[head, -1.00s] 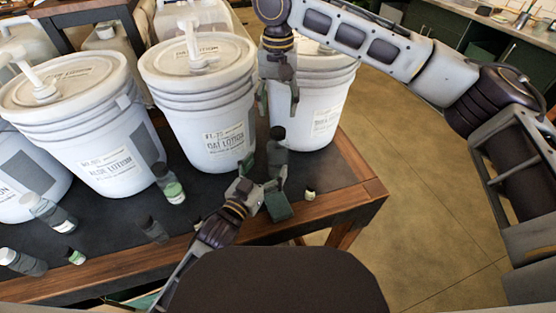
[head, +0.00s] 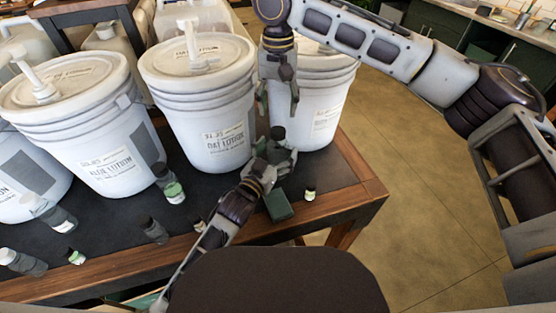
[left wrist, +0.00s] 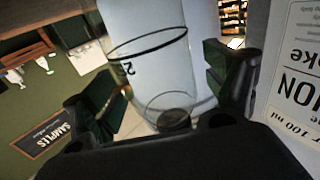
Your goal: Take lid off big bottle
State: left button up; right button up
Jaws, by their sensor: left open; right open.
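The big bottle, dark with a black lid (head: 278,132), stands upright near the table's right end in the head view. Its body is mostly hidden by my left gripper (head: 274,152), which is open around or right beside it; contact cannot be told. In the left wrist view my open left fingers (left wrist: 165,95) flank a pale, see-through rounded shape with a dark round part (left wrist: 175,120) at its lower end, likely the bottle and lid. My right gripper (head: 279,108) is open and empty, pointing down just above the lid.
White lotion buckets (head: 205,110) stand close behind the bottle. A dark green block (head: 278,205) and a small white bottle (head: 310,194) are near the table's front right edge. Several small bottles, one with a green label (head: 168,183), are to the left.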

pick_arm(q)
jog(key=shift+w+d, duration=0.1)
jog(key=shift+w, duration=0.15)
grip_shut()
pick_arm(e)
jog(key=shift+r, duration=0.1)
jog(key=shift+d, duration=0.1)
dwell(0.4)
jog(key=m, duration=0.6)
jog(key=shift+m, duration=0.3)
jog(key=m, duration=0.6)
jog(key=shift+m, duration=0.4)
jog(key=shift+f, duration=0.25)
